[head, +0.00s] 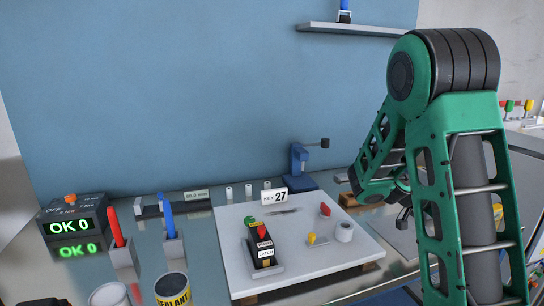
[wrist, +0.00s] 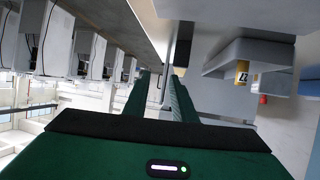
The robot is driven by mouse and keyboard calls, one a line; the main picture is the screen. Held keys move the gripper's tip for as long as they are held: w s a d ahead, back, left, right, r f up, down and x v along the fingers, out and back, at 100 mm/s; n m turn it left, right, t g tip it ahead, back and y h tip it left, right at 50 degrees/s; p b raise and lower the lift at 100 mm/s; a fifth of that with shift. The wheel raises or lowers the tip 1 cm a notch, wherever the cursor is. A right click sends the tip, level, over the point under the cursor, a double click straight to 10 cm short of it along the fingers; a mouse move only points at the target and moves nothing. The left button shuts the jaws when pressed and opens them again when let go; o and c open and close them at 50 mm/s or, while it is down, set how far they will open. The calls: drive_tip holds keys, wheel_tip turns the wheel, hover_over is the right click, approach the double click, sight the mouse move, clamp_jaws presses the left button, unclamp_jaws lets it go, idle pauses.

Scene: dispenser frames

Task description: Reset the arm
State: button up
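My green arm fills the right side of the head view, raised and bent at a high elbow, with its forearm folding down behind the near link. My gripper (wrist: 161,76) shows in the wrist view as two green fingers with a clear gap and nothing held between them. In the head view its end is mostly hidden behind my arm, near the right of the bench. A black dispenser (head: 264,245) with green, red and yellow parts and a latch label stands on a white board (head: 220,250). My gripper is apart from it.
A display reading OK 0 (head: 73,228) stands at left. A red marker (head: 115,228), a blue marker (head: 168,217) and a sealant can (head: 173,288) are nearby. A wall shelf (head: 350,29) is above.

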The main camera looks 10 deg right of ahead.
drive_tip(key=shift+s+a+f+y, duration=0.15)
drive_tip(key=shift+a+f+y, duration=0.1)
drive_tip(key=shift+f+y, duration=0.1)
drive_tip(key=s+a+y, duration=0.1)
drive_tip(key=s+a+f+n+y, duration=0.1)
drive_tip(key=s, duration=0.1)
drive_tip(key=s+a+y, duration=0.1)
drive_tip(key=s, duration=0.1)
drive_tip(key=shift+a+f+n, duration=0.25)
drive_tip(key=shift+f+n, duration=0.05)
drive_tip(key=shift+n, duration=0.1)
drive_tip(key=s+a+n+y, duration=0.4)
drive_tip(key=s+a, duration=0.3)
drive_tip(key=a, duration=0.3)
drive_tip(key=s+a+n+t+y, duration=0.1)
drive_tip(key=s+a+n+y, duration=0.4)
drive_tip(key=a, duration=0.6)
drive_tip(key=s+n, duration=0.2)
drive_tip(key=s, duration=0.1)
drive_tip(key=shift+a+t, duration=0.25)
drive_tip(key=shift+t, duration=0.05)
drive_tip(key=shift+r+y, duration=0.1)
drive_tip(key=shift+y, duration=0.15)
drive_tip(key=shift+w+f, duration=0.25)
drive_tip(key=shift+w, duration=0.45)
